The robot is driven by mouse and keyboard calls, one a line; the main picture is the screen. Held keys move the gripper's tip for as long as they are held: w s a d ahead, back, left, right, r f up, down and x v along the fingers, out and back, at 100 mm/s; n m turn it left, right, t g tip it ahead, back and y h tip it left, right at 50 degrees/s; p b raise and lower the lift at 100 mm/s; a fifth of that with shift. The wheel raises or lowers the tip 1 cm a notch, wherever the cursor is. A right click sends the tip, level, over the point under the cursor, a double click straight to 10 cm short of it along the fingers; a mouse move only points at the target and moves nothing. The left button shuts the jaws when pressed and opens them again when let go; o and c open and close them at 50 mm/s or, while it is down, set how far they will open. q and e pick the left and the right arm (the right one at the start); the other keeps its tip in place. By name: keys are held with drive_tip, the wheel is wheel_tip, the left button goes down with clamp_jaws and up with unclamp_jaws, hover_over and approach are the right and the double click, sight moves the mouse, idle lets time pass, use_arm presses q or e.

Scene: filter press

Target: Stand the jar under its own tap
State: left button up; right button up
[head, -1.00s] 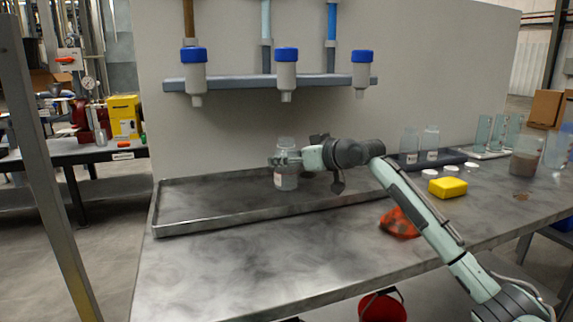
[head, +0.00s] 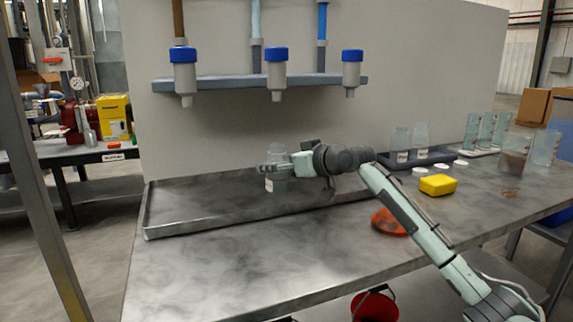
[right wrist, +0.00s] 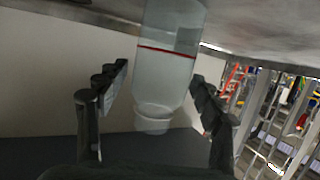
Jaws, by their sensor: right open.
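The clear glass jar (head: 276,184) with a white label stands upright in the shallow grey tray (head: 190,222). In the head view it is below the middle of three blue-capped taps (head: 276,76); how well it lines up in depth I cannot tell. My right gripper (head: 270,168) comes in from the right and is open around the jar's upper part. In the right wrist view the jar (right wrist: 165,75) appears upside down, with a red line around it, between the spread fingers of my right gripper (right wrist: 165,105). My left gripper is not in view.
The left tap (head: 185,75) and right tap (head: 351,70) hang from the same wall shelf. A yellow sponge (head: 438,185), an orange cloth (head: 388,222) and more jars (head: 400,145) are to the right. The bench front (head: 210,275) is clear.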

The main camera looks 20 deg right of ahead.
drive_tip(key=b+v, duration=0.1)
drive_tip(key=v, duration=1.1)
drive_tip(key=shift+r, duration=0.1)
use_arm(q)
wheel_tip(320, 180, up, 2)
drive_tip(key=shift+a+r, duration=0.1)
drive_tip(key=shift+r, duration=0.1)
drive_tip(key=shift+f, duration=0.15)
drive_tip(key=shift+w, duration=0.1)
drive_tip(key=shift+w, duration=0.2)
